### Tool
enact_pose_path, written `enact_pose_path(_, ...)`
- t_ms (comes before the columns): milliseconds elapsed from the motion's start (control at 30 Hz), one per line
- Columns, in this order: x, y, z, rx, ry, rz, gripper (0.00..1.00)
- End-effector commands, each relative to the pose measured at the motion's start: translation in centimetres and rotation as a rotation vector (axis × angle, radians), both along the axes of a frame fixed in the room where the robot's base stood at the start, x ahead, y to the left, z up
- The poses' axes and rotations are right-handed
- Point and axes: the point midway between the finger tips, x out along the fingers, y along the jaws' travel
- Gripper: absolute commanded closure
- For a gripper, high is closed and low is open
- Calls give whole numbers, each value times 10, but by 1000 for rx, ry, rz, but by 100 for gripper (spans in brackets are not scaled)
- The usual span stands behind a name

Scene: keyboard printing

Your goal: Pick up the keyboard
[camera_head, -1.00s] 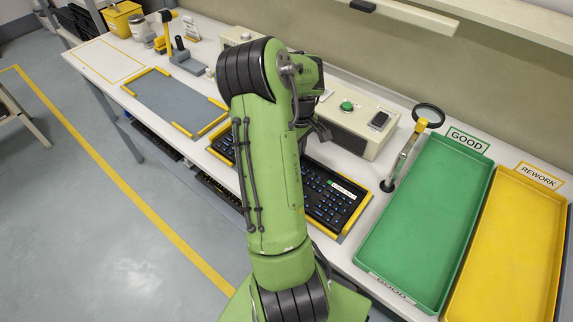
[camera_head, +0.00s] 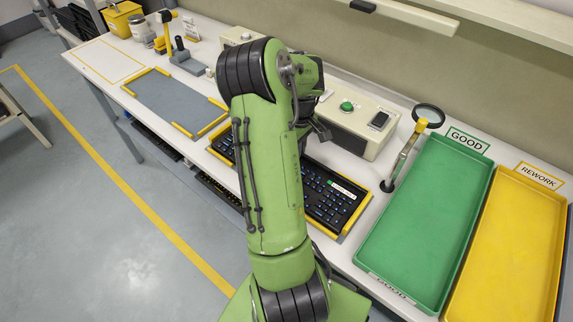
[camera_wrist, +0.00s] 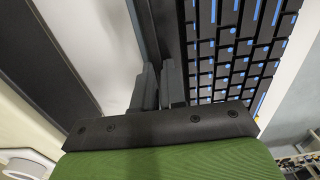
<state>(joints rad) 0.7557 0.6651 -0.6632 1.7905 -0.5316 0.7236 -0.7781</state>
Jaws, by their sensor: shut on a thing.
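The black keyboard (camera_head: 330,197) with blue-lit keys lies on the bench inside yellow corner guides, partly hidden behind my green arm. A white label with a green mark is near its right end. In the wrist view the keyboard (camera_wrist: 235,50) shows large at the upper right. My gripper (camera_wrist: 160,85) is shut on the keyboard's long edge, with one dark finger on each side of that edge. In the head view my gripper is mostly hidden behind the arm.
A beige box (camera_head: 357,125) with a green button stands behind the keyboard. A magnifier (camera_head: 408,150) stands to its right, then the green GOOD tray (camera_head: 425,210) and the yellow REWORK tray (camera_head: 515,240). A grey mat (camera_head: 175,103) with yellow corners lies to the left.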

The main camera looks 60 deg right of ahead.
Motion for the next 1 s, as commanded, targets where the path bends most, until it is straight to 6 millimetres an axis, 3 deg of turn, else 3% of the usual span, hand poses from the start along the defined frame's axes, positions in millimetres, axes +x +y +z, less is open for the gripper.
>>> enact_pose_path(533,0,-1,5,-2,-2,0,100)
enact_pose_path(800,0,-1,68,-6,-4,1,100)
enact_pose_path(1000,0,0,98,-2,-2,1,100)
